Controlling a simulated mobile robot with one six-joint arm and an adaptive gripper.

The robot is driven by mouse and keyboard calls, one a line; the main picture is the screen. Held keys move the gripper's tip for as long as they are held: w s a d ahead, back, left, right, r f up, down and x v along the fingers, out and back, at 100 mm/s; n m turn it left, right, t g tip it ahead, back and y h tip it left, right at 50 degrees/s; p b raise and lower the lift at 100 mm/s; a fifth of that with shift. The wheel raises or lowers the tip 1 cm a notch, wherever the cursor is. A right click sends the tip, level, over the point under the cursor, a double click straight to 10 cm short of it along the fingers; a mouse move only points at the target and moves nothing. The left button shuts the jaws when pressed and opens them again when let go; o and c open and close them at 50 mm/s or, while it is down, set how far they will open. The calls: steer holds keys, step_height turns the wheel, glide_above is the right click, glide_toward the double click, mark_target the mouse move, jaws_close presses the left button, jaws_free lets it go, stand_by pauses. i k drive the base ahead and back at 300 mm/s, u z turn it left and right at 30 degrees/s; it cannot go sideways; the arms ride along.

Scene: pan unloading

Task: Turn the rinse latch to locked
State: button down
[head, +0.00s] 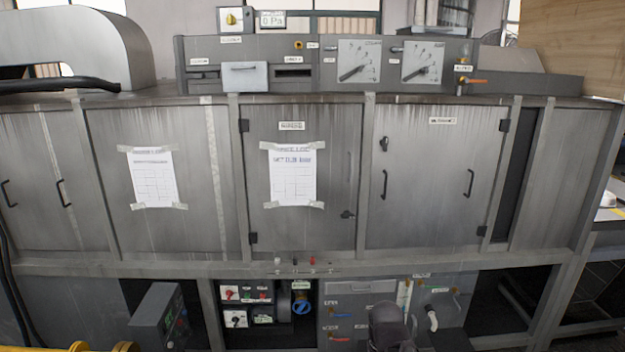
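I cannot tell for sure which fitting is the rinse latch, since the door labels are too small to read. The middle door (268,225) has a small dark latch (347,214) at its lower right edge, its lever lying roughly level. The right door (430,215) has a small dark turn latch (384,144) at its upper left, hanging roughly upright. Both doors look shut. A dark rounded shape at the bottom, right of centre, may be part of my arm. No gripper fingers show.
Two dials (359,61) (423,62) and a white-fronted box (245,77) sit on the top panel. Below the doors are a switch panel (247,293), a blue valve (301,307) and a white lever (432,318). A dark control box (160,315) stands lower left.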

mark_target(346, 214)
steer(key=k, duration=1.35)
steer(key=u, duration=0.35)
steer(key=i, duration=0.4)
steer(key=u, duration=0.6)
steer(key=i, duration=1.75)
steer(key=z, duration=0.4)
